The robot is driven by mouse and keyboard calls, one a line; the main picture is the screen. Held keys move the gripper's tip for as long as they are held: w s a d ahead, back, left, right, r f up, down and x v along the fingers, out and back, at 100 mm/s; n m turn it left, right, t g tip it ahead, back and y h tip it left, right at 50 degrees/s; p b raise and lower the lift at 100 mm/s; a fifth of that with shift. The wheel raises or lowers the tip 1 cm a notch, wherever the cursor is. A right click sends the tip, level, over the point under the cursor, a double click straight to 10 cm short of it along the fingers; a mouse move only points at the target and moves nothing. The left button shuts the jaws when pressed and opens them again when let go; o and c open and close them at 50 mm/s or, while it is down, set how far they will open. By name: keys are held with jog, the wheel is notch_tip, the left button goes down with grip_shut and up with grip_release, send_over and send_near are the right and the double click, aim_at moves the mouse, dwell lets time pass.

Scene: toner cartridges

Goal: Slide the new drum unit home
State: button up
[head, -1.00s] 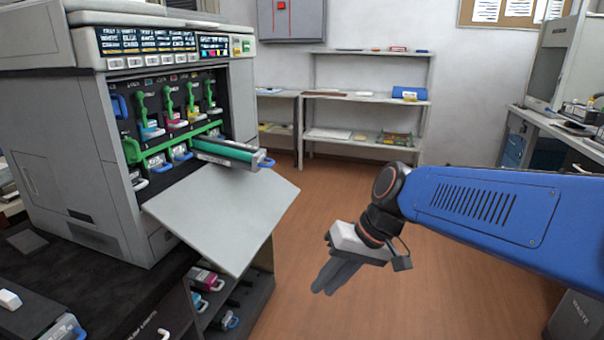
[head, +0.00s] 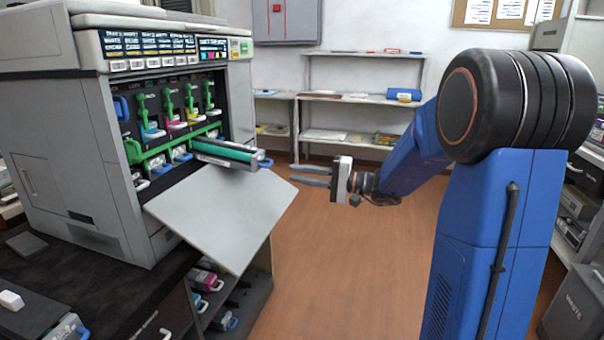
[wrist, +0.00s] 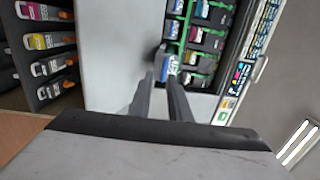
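The drum unit (head: 228,151), a green cylinder in a grey housing with a blue handle (head: 265,162) at its near end, sticks partway out of the open printer (head: 85,150) above the lowered grey front cover (head: 215,218). My gripper (head: 292,175) is level, empty and open, with a gap between its two fingers. It points left toward the blue handle, a little to its right and apart from it. In the wrist view my gripper (wrist: 160,75) points at the printer's open bay. The drum's end is hard to make out there beyond the fingertips.
Green levers (head: 142,108) and coloured cartridges line the bay. A green rail (head: 165,150) runs across it. Several spare cartridges sit in the shelf (head: 245,300) below; they also show in the wrist view (wrist: 48,40). The floor between printer and back shelves (head: 350,98) is clear.

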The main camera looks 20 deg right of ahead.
aim_at(271, 163)
jog(key=shift+w+d+r+x, duration=0.1)
jog(key=shift+w+r+x, duration=0.05)
jog(key=shift+x, duration=1.45)
jog(key=shift+w+d+r+x, duration=0.15)
jog(key=shift+w+r+x, duration=0.05)
jog(key=shift+x, duration=1.45)
jog(key=shift+w+d+r+x, duration=0.1)
jog(key=shift+w+r+x, duration=0.05)
jog(key=shift+x, duration=1.45)
jog(key=shift+c, duration=0.3)
grip_shut()
